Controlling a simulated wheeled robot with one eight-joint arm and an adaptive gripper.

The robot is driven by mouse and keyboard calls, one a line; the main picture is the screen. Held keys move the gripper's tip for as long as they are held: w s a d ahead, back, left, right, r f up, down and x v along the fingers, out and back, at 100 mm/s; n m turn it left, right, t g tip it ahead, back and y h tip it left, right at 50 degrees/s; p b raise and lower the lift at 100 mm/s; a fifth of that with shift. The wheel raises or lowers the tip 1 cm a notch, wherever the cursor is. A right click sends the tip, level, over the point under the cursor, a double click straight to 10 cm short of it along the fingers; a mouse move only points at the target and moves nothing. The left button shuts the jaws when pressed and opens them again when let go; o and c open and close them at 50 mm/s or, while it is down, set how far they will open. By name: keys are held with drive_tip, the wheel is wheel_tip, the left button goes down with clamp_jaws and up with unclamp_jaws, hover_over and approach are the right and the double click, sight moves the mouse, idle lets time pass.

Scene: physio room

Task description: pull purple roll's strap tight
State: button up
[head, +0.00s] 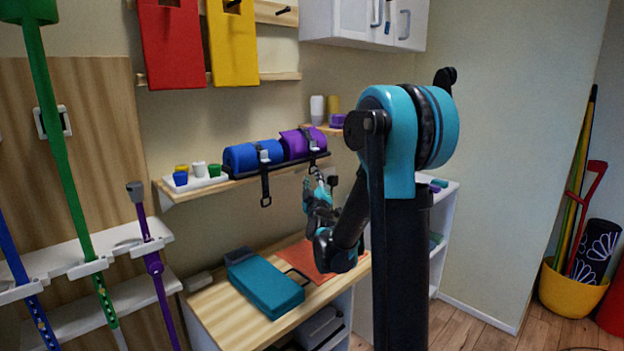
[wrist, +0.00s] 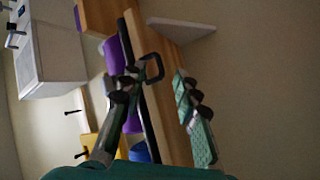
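The purple roll (head: 297,144) lies on a wall shelf, right of the blue roll (head: 252,156). A black strap (head: 312,145) with a light buckle goes around the purple roll. In the wrist view the purple roll (wrist: 114,56) is partly hidden by the shelf and my left finger. The strap's black end loop (wrist: 155,68) stands out from the shelf edge, ahead of and between my fingertips. My gripper (head: 320,185) is just below and in front of the shelf; in the wrist view my gripper (wrist: 156,92) is open, with nothing visibly held.
The blue roll's strap (head: 265,187) hangs below the dark shelf edge. A white tray (head: 196,183) with small coloured cups stands left of the rolls. Below is a wooden bench (head: 220,312) with a teal case (head: 264,283). A white wall cabinet (head: 350,20) hangs above.

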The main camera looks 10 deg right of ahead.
drive_tip(key=shift+w+r, duration=0.1)
drive_tip(key=shift+w, duration=0.25)
drive_tip(key=shift+c, duration=0.4)
clamp_jaws()
